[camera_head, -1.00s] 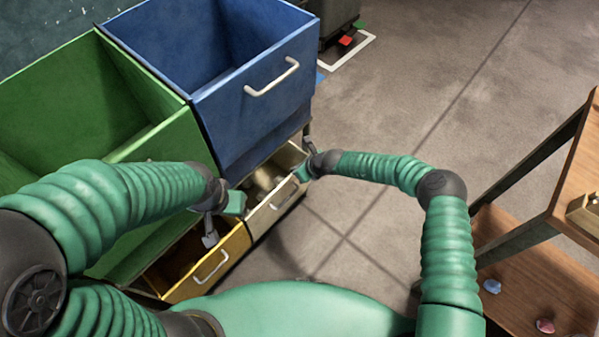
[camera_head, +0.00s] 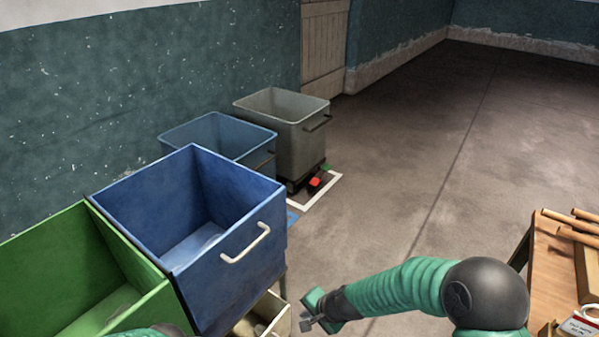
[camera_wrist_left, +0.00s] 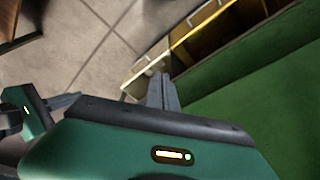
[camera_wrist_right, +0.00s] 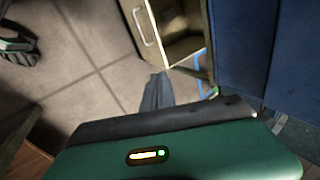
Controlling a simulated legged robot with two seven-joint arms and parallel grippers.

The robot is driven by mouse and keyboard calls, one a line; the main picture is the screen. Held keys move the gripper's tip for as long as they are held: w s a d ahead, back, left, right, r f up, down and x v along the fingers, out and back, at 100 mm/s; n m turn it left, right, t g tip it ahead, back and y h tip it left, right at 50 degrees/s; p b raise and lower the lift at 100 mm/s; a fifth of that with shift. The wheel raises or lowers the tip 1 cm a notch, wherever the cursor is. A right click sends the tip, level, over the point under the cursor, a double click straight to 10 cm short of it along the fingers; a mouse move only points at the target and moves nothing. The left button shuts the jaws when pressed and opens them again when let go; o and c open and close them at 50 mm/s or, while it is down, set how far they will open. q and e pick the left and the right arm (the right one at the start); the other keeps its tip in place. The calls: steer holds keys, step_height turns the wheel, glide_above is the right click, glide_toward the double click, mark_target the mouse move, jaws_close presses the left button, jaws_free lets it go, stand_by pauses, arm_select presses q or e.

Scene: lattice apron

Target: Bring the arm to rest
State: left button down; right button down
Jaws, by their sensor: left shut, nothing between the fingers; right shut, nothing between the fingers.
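My right gripper (camera_head: 306,322) is shut and empty, in front of the drawers below the blue bin. Its closed fingers also show in the right wrist view (camera_wrist_right: 157,92), near an open drawer with a pale handle (camera_wrist_right: 145,26). My left gripper (camera_wrist_left: 164,90) is shut and empty in the left wrist view, beside the green bin (camera_wrist_left: 255,100) and a yellow drawer (camera_wrist_left: 195,40). In the head view the left gripper is out of sight; only a bit of my green left arm shows at the bottom edge.
The green bin (camera_head: 152,308) and blue bin (camera_head: 232,272) stand at left. A pale open drawer (camera_head: 277,323) juts out below. A light-blue bin (camera_head: 190,133) and grey bin (camera_head: 285,104) stand behind. A wooden table (camera_head: 548,260) is at right. The floor between is clear.

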steer(key=s+d+r+n+g+h+p, duration=0.15)
steer(key=s+d+r+n, duration=0.3)
steer(key=s+d, duration=0.45)
steer(key=s+d+r+n+h, duration=0.35)
steer(key=s+d+r, duration=0.25)
steer(key=s+d, duration=0.35)
step_height(320, 180, up, 18)
steer(key=p, duration=1.7)
steer(key=shift+a+f+y, duration=0.15)
steer(key=shift+a+y, duration=0.25)
